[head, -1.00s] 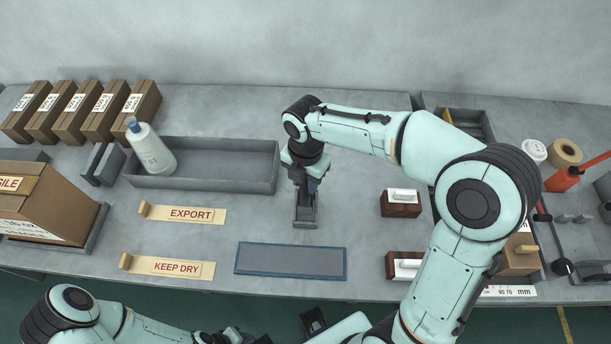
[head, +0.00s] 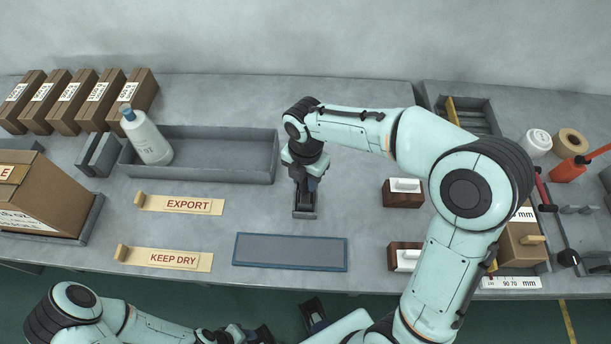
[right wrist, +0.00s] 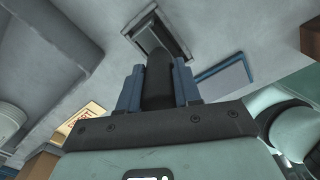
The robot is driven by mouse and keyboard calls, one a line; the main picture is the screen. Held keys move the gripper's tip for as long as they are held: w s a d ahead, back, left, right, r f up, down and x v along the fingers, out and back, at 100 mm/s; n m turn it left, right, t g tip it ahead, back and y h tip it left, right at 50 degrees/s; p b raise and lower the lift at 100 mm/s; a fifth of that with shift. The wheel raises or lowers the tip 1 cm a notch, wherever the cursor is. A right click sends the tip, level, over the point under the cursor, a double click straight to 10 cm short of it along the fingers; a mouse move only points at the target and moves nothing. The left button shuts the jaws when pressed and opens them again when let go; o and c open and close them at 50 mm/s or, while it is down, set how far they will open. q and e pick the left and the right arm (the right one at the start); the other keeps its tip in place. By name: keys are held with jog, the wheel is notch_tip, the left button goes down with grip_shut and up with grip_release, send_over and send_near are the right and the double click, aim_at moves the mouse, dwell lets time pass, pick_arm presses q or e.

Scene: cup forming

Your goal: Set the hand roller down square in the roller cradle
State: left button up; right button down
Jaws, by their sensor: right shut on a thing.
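My right gripper (head: 306,186) reaches down over the roller cradle (head: 305,213), a small grey open tray in mid-bench. In the right wrist view its two blue fingers (right wrist: 158,88) are shut on the hand roller's dark handle (right wrist: 158,72). The cradle also shows there beyond the handle (right wrist: 182,45). The gripper mostly hides the roller in the head view. I cannot tell whether the roller touches the cradle floor or lies square. My left arm is low at the bottom edge; its gripper's jaws are unclear.
A blue-edged pad (head: 290,252) lies in front of the cradle. A long grey tray (head: 225,176) with a white bottle (head: 148,140) stands behind left. EXPORT (head: 180,204) and KEEP DRY (head: 165,259) plates lie left. Wooden stamp blocks (head: 403,199) sit right.

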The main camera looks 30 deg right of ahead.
jog(key=shift+f, duration=0.1)
jog(key=c, duration=0.7)
grip_release()
notch_tip(320, 180, up, 13)
jog(key=shift+r+p, duration=0.2)
jog(key=shift+p, duration=0.8)
pick_arm(q)
jog(key=shift+w+r, duration=0.25)
jog(key=shift+r, duration=0.35)
jog(key=shift+w+r, duration=0.25)
jog(key=shift+r, duration=0.3)
jog(key=shift+s, duration=0.1)
pick_arm(e)
jog(key=shift+f, duration=0.1)
